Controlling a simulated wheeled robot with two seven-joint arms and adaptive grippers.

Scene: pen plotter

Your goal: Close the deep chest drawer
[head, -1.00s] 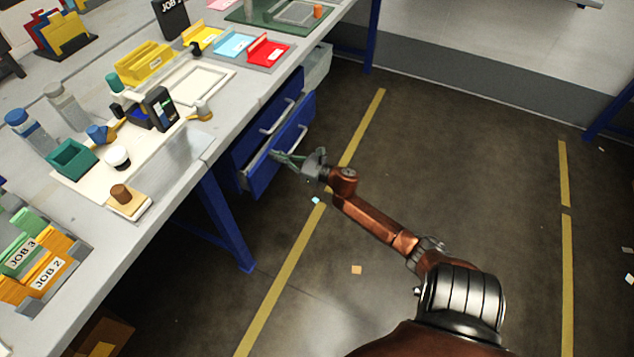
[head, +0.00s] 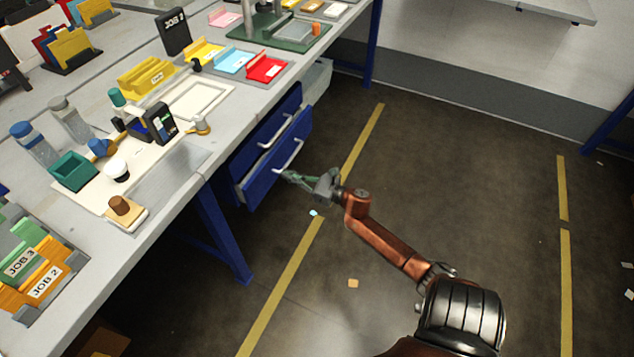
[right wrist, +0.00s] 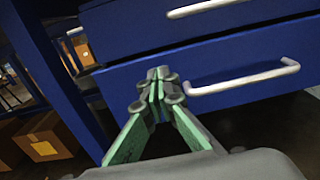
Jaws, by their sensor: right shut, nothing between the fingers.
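The deep chest drawer is the lower blue drawer (head: 272,172) under the bench. It stands pulled out, with a pale side and some of its inside showing behind the front. Its light bar handle (head: 288,155) is on the front. In the right wrist view the drawer front (right wrist: 230,108) fills the middle, with its handle (right wrist: 243,78) to the right of the fingertips. My right gripper (head: 288,176) is shut and empty in front of the drawer front, near its lower edge. Its green fingers (right wrist: 158,78) point at the front; I cannot tell whether they touch. My left gripper is out of view.
A shallower blue drawer (head: 262,130) sits above. A blue bench leg (head: 222,232) stands to the left. The bench top (head: 185,215) holds trays, bottles and folders. A pale bin (head: 318,78) hangs beyond the drawers.

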